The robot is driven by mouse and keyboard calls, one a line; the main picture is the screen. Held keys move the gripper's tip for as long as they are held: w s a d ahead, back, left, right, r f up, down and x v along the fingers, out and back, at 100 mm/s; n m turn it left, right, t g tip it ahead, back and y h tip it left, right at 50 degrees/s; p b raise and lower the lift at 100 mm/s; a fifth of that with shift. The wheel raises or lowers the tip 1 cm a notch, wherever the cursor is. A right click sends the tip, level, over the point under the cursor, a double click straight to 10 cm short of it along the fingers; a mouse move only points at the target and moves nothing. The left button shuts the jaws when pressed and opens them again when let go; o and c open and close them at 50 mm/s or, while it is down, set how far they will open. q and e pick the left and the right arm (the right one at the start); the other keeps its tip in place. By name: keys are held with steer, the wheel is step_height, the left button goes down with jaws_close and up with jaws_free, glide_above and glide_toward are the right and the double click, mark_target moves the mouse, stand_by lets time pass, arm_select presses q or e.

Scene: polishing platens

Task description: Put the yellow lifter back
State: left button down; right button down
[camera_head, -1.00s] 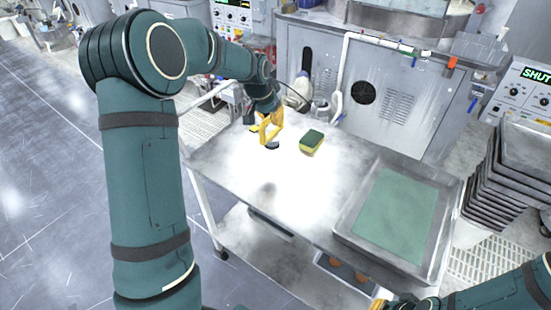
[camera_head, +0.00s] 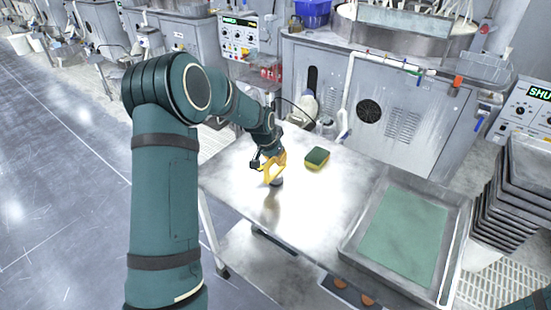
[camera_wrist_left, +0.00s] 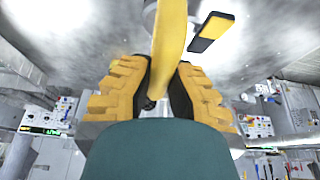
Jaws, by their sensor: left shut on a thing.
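The yellow lifter (camera_head: 279,172) is in the head view at the left part of the steel table, with a small grey disc at its lower end. My left gripper (camera_head: 266,167) is shut on it. In the left wrist view, the lifter's yellow handle (camera_wrist_left: 170,35) runs up between the gripper's two yellow-padded fingers (camera_wrist_left: 160,88). A dark patch, likely its shadow, lies on the table in front of the disc. The lifter seems held just above the surface, but the exact gap is unclear. My right gripper is out of view.
A green and yellow sponge (camera_head: 317,158) lies right of the lifter and shows in the wrist view (camera_wrist_left: 212,30). A metal tray (camera_head: 359,213) with a green sheet (camera_head: 405,237) covers the table's right end. Stacked trays (camera_head: 500,210) stand beyond it. The table's middle (camera_head: 300,215) is clear.

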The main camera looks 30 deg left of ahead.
arm_select(q)
steer(key=shift+r, duration=0.2)
steer(key=shift+f, duration=0.15)
steer(key=c, duration=1.1)
jaws_free()
steer(key=shift+r, duration=0.35)
steer(key=p+v, duration=0.1)
steer(key=v, duration=1)
steer(key=shift+s+d+r+p, duration=0.1)
steer(key=shift+s+r+p, duration=0.1)
steer(key=shift+p, duration=0.1)
